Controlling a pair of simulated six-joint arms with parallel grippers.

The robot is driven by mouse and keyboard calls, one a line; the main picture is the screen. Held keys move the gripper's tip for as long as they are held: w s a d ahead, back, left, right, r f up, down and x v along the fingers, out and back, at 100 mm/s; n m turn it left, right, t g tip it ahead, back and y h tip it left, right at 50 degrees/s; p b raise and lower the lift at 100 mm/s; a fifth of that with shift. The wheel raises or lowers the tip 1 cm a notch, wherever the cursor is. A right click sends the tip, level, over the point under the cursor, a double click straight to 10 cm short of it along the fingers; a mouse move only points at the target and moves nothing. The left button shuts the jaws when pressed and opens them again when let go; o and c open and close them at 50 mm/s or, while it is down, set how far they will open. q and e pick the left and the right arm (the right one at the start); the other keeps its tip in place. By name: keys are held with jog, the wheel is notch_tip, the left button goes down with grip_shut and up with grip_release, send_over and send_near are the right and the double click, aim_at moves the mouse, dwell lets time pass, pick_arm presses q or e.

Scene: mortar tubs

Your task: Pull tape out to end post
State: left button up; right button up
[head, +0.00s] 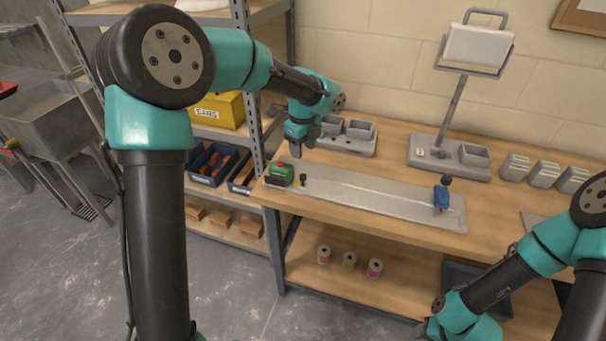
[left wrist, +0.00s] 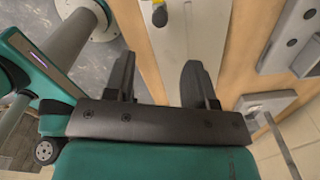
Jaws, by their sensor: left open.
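The green tape measure (head: 279,173) sits at the left end of a long grey metal plate (head: 375,193) on the bench. A small black knob (head: 303,180) stands just right of it; a black knob also shows in the left wrist view (left wrist: 160,17). The blue end post (head: 441,197) with a black knob on top stands near the plate's right end. A thin pale line runs along the plate; I cannot tell if it is tape. My left gripper (head: 300,138) is above and behind the tape measure, open and empty in the left wrist view (left wrist: 158,80). My right gripper (head: 432,328) is low at the bottom edge, its fingers unclear.
Behind the plate are a grey tray with bins (head: 347,138) and a stand base (head: 450,160) with a tall post. Several grey-green boxes (head: 544,174) stand at right. Spools (head: 349,262) sit on the lower shelf. A shelf rack (head: 262,100) stands close left of the bench.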

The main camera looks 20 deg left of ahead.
aim_at(303, 175)
pick_arm(q)
notch_tip(303, 175, down, 11)
jog(key=shift+r, duration=0.15)
dwell(0.4)
grip_shut()
dwell(0.3)
